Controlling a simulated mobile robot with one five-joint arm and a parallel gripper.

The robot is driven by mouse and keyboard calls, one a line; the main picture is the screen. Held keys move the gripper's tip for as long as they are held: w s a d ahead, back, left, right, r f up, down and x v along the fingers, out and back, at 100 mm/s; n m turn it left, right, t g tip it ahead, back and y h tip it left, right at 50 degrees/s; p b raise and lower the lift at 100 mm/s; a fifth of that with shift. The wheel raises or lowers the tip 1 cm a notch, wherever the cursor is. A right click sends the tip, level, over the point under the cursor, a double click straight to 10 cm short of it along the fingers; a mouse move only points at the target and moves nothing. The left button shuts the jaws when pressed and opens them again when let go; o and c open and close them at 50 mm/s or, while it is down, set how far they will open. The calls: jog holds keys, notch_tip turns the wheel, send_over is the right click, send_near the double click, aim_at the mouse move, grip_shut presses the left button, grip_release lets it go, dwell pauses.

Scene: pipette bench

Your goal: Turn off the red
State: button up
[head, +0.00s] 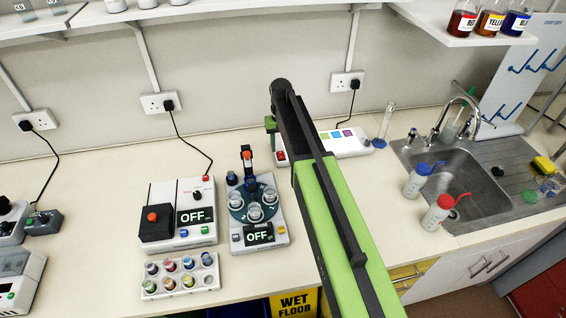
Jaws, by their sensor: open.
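A long white panel (348,148) lies near the back wall, partly hidden behind my arm. It carries small coloured squares, including a pink-red one (323,135), a purple one (336,133) and a teal one (347,132). A small red switch (281,156) shows at its left end; its position is too small to tell. My gripper (271,127) shows as a green part hanging from the black arm end, just above the red switch in the picture. It is open and holds nothing visible. Its fingertips are partly hidden, and I cannot tell whether it touches anything.
Two devices reading OFF, a boxy one (182,185) and a round-plate one (277,232), stand left of my arm. A rack of coloured vials (207,284) is in front. Right are wash bottles (437,213), a flask (388,120) and a sink (465,185).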

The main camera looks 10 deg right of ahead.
aim_at(281, 157)
notch_tip(281, 157, down, 4)
jog(key=b, duration=0.2)
jog(key=shift+f+b, duration=0.1)
jog(key=shift+b, duration=0.2)
grip_shut()
